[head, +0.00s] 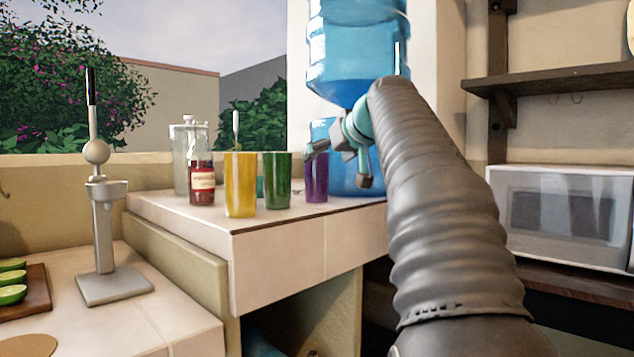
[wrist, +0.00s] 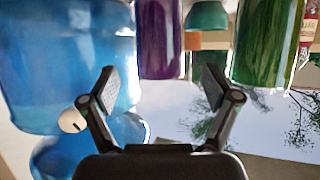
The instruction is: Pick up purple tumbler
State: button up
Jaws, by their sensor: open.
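The purple tumbler (head: 317,180) stands upright on the tiled counter, right of the green tumbler (head: 277,182), in the head view. My gripper (head: 340,165) is beside and partly in front of it at the upper right, near its rim, and hides part of it. In the wrist view, which looks upside down, the purple tumbler (wrist: 160,40) lies ahead of my gripper (wrist: 160,86), roughly centred between the fingertips. The fingers are spread and empty. I cannot tell the exact distance to the tumbler.
A blue water jug (head: 356,50) stands close behind my gripper. The yellow tumbler (head: 240,186), red-labelled bottle (head: 201,182) and glass jar (head: 181,160) stand further left. A teal cup (wrist: 207,15) is behind the green one. The counter's front edge (head: 300,225) is mostly clear.

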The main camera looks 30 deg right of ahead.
jog(key=shift+p+x, duration=0.3)
jog(key=shift+x, duration=2.75)
jog(key=c, duration=1.4)
